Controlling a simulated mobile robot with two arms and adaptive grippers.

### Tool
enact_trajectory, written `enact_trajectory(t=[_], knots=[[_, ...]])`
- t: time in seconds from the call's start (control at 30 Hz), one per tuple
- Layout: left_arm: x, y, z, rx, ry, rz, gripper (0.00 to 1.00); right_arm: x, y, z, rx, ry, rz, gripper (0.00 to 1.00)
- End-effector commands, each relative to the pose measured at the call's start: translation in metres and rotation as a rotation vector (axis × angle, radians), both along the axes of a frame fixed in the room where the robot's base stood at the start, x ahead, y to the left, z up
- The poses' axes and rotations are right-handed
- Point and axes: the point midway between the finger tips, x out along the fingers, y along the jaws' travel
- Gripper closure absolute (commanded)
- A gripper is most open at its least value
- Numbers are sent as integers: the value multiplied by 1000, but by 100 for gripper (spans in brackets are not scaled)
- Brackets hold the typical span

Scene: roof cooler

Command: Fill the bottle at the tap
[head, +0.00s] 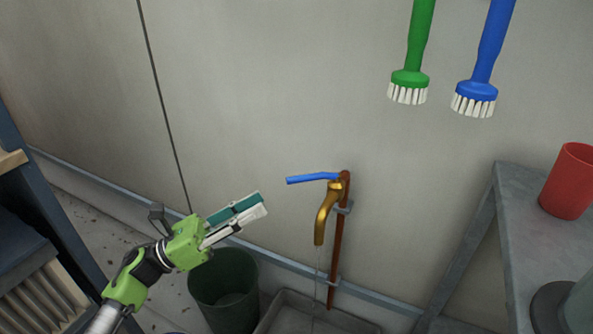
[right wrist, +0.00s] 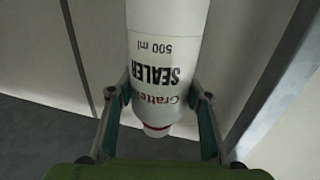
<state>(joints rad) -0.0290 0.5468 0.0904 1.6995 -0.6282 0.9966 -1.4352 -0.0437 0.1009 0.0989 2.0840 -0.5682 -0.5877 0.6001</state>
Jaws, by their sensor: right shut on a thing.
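The brass tap (head: 327,210) is on a brown pipe (head: 339,240) against the wall in the head view. Its blue lever (head: 312,179) points left. A thin pale line runs down from the spout toward a grey basin (head: 290,316). My left gripper (head: 265,203) is left of the tap, below the lever's height, apart from both. Its fingers look parted and empty. In the right wrist view my right gripper (right wrist: 158,100) is shut on a white bottle (right wrist: 165,50) printed "SEALER 500 ml". The lettering is upside down there, and a red ring shows near its lower end.
A dark green bucket (head: 224,290) stands left of the basin. A grey table (head: 535,225) at right holds a red cup (head: 569,182). A green brush (head: 412,60) and a blue brush (head: 482,65) hang above. The wall around the lever is clear.

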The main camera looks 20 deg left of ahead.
Motion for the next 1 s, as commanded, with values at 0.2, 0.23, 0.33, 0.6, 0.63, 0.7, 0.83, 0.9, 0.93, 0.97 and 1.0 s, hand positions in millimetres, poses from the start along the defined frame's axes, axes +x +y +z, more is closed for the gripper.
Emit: enact_trajectory(t=[0.2,0.23,0.33,0.6,0.63,0.7,0.83,0.9,0.93,0.97,1.0], knots=[[9,-5,4,28,-21,17,73,2,-3,3,-1,-2,-6,76],[12,-8,6,29,-22,18,73,2,-3,4,-1,-2,-6,76],[20,-21,13,27,-21,16,73,2,-3,4,-1,-2,-6,76],[47,-62,33,25,-20,16,73,1,-3,7,-1,-3,-6,76],[49,-66,35,25,-20,16,73,1,-3,7,-1,-3,-5,76],[54,-73,38,24,-19,16,73,1,-3,7,-1,-3,-5,76],[61,-83,42,24,-19,16,73,1,-3,8,-1,-3,-5,76],[63,-86,43,25,-17,17,73,1,-3,8,-1,-3,-5,76],[64,-87,44,25,-17,17,73,1,-3,8,-1,-3,-5,76],[64,-88,44,25,-17,17,73,1,-3,8,-1,-3,-5,76],[64,-88,44,25,-17,17,73,1,-3,8,-1,-3,-5,76]])
